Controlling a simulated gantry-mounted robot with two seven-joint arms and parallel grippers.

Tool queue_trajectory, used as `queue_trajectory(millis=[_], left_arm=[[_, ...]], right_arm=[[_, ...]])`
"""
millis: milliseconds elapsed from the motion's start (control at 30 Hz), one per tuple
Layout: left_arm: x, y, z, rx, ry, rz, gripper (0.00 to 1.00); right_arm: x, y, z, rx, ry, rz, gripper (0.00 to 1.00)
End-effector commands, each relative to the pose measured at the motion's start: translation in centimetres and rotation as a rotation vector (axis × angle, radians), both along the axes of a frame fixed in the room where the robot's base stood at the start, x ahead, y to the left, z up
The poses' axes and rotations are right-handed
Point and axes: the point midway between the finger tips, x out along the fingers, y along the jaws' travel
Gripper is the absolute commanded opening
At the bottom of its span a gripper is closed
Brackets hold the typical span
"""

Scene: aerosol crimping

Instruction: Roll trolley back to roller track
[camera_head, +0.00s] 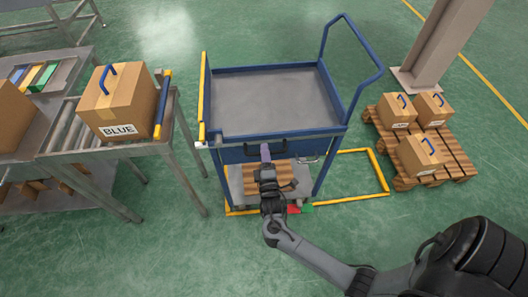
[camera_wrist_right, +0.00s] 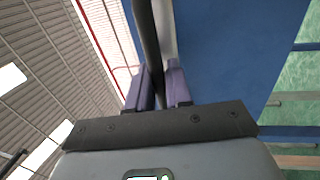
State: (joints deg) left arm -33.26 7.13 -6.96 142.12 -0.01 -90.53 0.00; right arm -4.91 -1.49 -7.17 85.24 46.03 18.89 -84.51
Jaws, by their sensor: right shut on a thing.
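The trolley (camera_head: 262,95) has a blue frame, a bare grey top deck, a raised blue push handle at its right and a yellow strip along its left edge. It stands to the right of the roller track (camera_head: 70,132), with a floor gap between them. My right gripper (camera_head: 265,152) is at the trolley's near side, shut on a dark bar (camera_wrist_right: 148,35) there. In the right wrist view, its purple fingers (camera_wrist_right: 158,90) close around that bar beside a blue panel. My left gripper does not show.
A carton (camera_head: 118,98) labelled BLUE with a blue handle sits on the roller track by its yellow end bar (camera_head: 162,104). A pallet (camera_head: 450,165) with several cartons stands right, near a pillar (camera_head: 440,45). Yellow floor marking (camera_head: 378,170) lies partly under the trolley.

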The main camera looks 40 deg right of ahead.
Motion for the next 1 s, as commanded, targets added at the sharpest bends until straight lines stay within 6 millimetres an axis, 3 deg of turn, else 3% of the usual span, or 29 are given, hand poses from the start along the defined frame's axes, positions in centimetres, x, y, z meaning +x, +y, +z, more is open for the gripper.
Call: queue_trajectory(millis=[33, 133, 567, 1000], left_arm=[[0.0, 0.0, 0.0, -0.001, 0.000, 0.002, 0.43], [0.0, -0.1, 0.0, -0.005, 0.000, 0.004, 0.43], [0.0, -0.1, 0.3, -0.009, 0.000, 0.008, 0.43], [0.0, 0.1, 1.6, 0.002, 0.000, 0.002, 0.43]], right_arm=[[0.1, 0.3, 0.0, 0.002, 0.000, 0.005, 0.21], [0.1, 0.2, 0.0, 0.002, -0.001, 0.004, 0.35], [-0.6, 0.5, -0.1, 0.002, 0.002, 0.001, 0.35], [-6.0, 4.8, -1.4, 0.003, 0.003, 0.002, 0.35]])
